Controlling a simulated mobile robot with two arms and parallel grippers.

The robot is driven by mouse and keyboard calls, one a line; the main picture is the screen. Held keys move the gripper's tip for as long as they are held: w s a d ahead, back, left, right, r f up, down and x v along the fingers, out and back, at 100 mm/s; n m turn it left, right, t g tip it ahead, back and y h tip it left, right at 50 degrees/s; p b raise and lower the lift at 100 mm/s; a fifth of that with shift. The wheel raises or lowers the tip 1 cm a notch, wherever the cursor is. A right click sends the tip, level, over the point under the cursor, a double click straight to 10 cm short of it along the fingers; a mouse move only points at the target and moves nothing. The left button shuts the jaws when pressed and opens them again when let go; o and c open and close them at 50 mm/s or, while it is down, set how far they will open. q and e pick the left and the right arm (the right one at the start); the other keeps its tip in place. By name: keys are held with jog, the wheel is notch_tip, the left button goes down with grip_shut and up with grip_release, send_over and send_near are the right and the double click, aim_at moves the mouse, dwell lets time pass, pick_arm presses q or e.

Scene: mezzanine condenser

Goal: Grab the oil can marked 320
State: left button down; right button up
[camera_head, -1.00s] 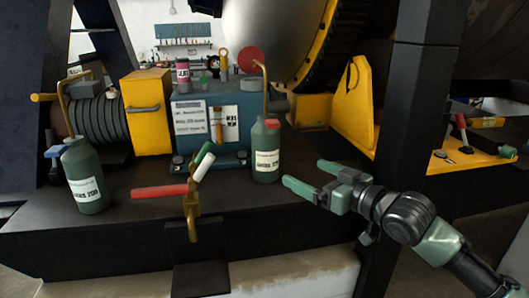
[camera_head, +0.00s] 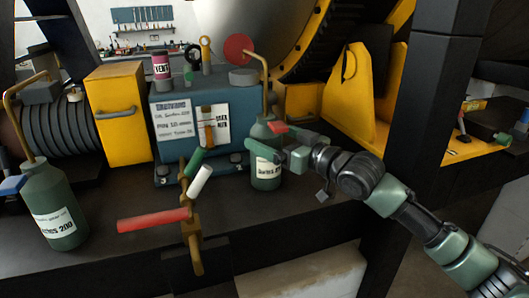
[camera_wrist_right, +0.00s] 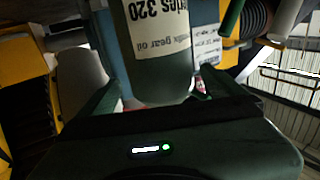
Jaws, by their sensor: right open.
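The green oil can marked 320 (camera_head: 266,184) stands upright on the dark bench in front of the blue box, with a brass spout and a red lever. Its label, "Series 320", reads upside down in the right wrist view, where the can (camera_wrist_right: 160,68) fills the space between the fingers. My right gripper (camera_head: 276,146) is open at the can's upper body. One finger passes in front of the can; the other is largely hidden behind it in the head view. A similar green can marked 200 (camera_head: 50,192), with a blue lever, stands at the far left. My left gripper is not in view.
A brass valve with a red handle (camera_head: 152,220) and green and white grips rises at the bench's front, left of the can. A blue box (camera_head: 180,95) with papers stands behind. A dark post (camera_head: 405,120) stands to the right.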

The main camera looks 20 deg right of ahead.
jog(key=shift+w+a+r+p, duration=0.2)
jog(key=shift+w+a+p, duration=0.25)
jog(key=shift+w+p, duration=0.15)
jog(key=shift+w+a+r+p, duration=0.2)
jog(key=shift+w+a+p, duration=0.2)
jog(key=shift+w+p, duration=0.15)
jog(key=shift+w+a+f, duration=0.2)
jog(key=shift+w+a, duration=0.05)
jog(key=shift+w, duration=0.3)
jog(key=shift+w+a+f, duration=0.15)
jog(key=shift+w+a, duration=0.1)
jog(key=shift+w, duration=0.25)
jog(key=shift+w+f, duration=0.1)
jog(key=c, duration=2)
jog(key=shift+r, duration=0.3)
grip_shut()
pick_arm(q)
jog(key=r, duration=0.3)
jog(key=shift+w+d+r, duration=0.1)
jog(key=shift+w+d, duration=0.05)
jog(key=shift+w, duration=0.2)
pick_arm(e)
jog(key=shift+f, duration=0.1)
